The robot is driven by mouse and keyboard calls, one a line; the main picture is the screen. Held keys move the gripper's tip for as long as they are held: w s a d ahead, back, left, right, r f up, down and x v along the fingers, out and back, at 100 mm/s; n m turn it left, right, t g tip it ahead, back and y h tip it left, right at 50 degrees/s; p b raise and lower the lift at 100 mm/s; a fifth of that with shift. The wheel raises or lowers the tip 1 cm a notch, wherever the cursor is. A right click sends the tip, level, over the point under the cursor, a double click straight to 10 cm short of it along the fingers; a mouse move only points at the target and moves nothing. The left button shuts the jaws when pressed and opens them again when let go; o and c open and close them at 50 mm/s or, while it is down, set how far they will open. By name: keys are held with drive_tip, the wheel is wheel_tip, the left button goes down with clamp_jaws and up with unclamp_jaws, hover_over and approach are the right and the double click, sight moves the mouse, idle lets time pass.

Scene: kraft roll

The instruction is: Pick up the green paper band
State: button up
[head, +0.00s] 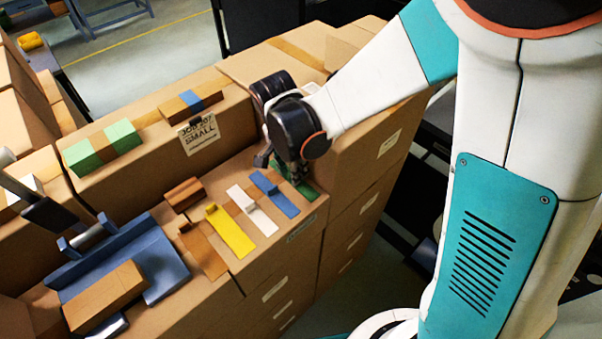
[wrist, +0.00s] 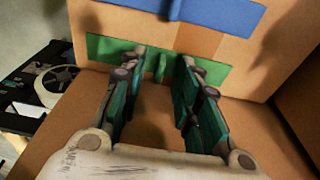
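The green paper band (wrist: 112,50) lies flat on a cardboard box, with a small upright green tab (wrist: 162,67) near its middle. In the head view the green band (head: 307,190) is partly hidden under my gripper (head: 297,176). In the wrist view my gripper (wrist: 162,60) is open, with one finger on each side of the tab. Gaps show between the tab and both fingers. The fingertips overlap the band in the picture; whether they touch it I cannot tell.
A blue band (head: 275,194), a white band (head: 252,211), a yellow band (head: 230,232) and a brown band (head: 204,252) lie in a row to the left. A taller box (head: 372,140) stands at the right. A blue dispenser (head: 150,262) sits at the left.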

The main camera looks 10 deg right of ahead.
drive_tip(key=shift+f, duration=0.35)
drive_tip(key=shift+s+a+r, duration=0.15)
drive_tip(key=shift+s, duration=0.05)
clamp_jaws()
drive_tip(key=shift+w, duration=0.1)
